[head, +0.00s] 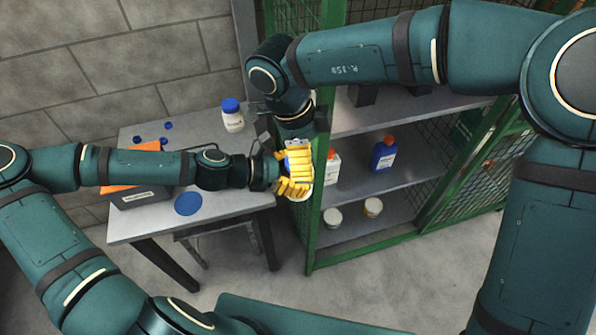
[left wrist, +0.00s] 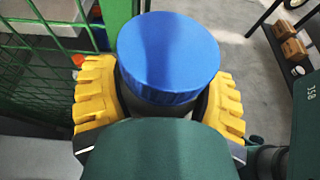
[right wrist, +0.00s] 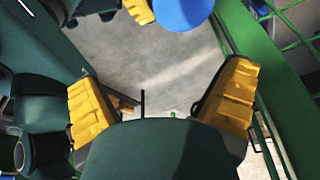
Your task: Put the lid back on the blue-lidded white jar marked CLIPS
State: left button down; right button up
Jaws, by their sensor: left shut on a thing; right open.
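A blue-lidded jar (left wrist: 168,55) is between the fingers of my left gripper (left wrist: 160,100), which is shut on it. The round blue lid sits on top of a pale grey body that is mostly hidden; no marking shows. My right gripper (right wrist: 163,85) is open and empty, with floor between its fingers. The blue lid (right wrist: 183,10) and a yellow left finger show just beyond it. In the head view my right gripper (head: 297,172) overlaps the left one at the table's right end. Another white jar with a blue lid (head: 232,115) stands upright on the table; its label is unreadable.
The grey table (head: 235,190) holds an orange-topped box (head: 140,196), a large blue disc (head: 188,203) and several small blue pieces. The green cage's shelves hold a blue bottle (head: 384,154), a white bottle (head: 331,168) and two pale jars (head: 373,207). A green post stands beside my grippers.

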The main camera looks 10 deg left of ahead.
pick_arm(q)
jog(key=shift+d, duration=0.1)
pick_arm(e)
jog(key=s+d+f+n+t+h, duration=0.1)
jog(key=s+d+f+t+h, duration=0.1)
jog(key=d+h, duration=0.2)
jog(key=w+d+f+n+t+y, duration=0.2)
jog(key=w+d+f+n+t, duration=0.3)
jog(key=w, duration=0.3)
jog(key=w+d+f+n+t+y, duration=0.2)
jog(key=w+d+f, duration=0.4)
jog(key=w+d, duration=0.15)
jog(key=s+f+n+g+y, duration=0.7)
jog(key=s+f, duration=0.8)
jog(key=s, duration=0.5)
jog(key=shift+s+d+f+n, duration=0.25)
jog(key=shift+f+n, duration=0.1)
jog(key=shift+n, duration=0.15)
